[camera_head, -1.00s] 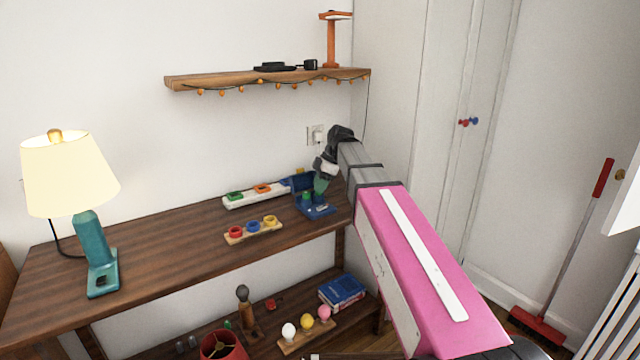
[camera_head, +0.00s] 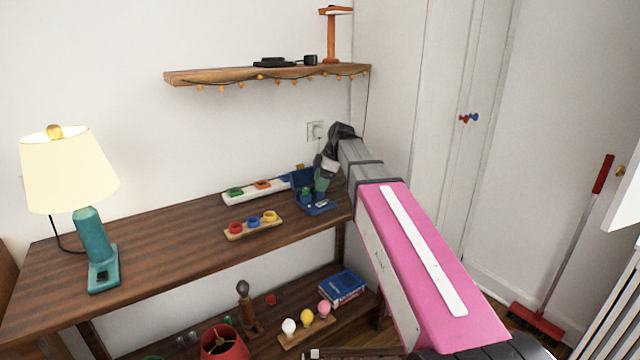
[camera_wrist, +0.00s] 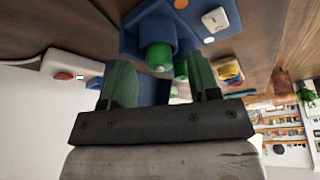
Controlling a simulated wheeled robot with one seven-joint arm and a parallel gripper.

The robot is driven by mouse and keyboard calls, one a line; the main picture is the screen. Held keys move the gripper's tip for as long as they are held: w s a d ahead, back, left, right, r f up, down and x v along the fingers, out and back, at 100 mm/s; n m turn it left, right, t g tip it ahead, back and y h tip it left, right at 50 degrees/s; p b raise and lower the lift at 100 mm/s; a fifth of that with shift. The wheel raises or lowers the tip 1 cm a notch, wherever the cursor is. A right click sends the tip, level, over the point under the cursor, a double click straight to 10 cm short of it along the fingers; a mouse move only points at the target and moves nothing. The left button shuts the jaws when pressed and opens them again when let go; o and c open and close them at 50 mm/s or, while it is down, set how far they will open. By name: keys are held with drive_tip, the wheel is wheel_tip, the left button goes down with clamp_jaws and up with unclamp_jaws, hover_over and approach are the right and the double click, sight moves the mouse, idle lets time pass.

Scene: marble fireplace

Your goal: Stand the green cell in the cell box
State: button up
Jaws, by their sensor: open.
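The cell box (camera_head: 322,207) is a blue box on the right end of the wooden table, with a raised blue back part. In the wrist view the box (camera_wrist: 187,32) shows a white switch-like piece. A green cell (camera_wrist: 158,54) stands in a blue round socket there, and it shows small in the head view (camera_head: 306,191). A second green-ended piece (camera_wrist: 181,70) is partly hidden beside it. My gripper (camera_wrist: 160,75) is open, with green finger pads apart and nothing clearly held. In the head view my gripper (camera_head: 321,183) is close above the box.
A white strip (camera_head: 250,192) with coloured pieces lies left of the box. A wooden rack (camera_head: 240,233) with red, blue and yellow rings is in front of it. A lamp (camera_head: 95,250) stands at the far left. The table's middle-left is clear.

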drive_tip(key=v, duration=1)
drive_tip(key=shift+r, duration=0.1)
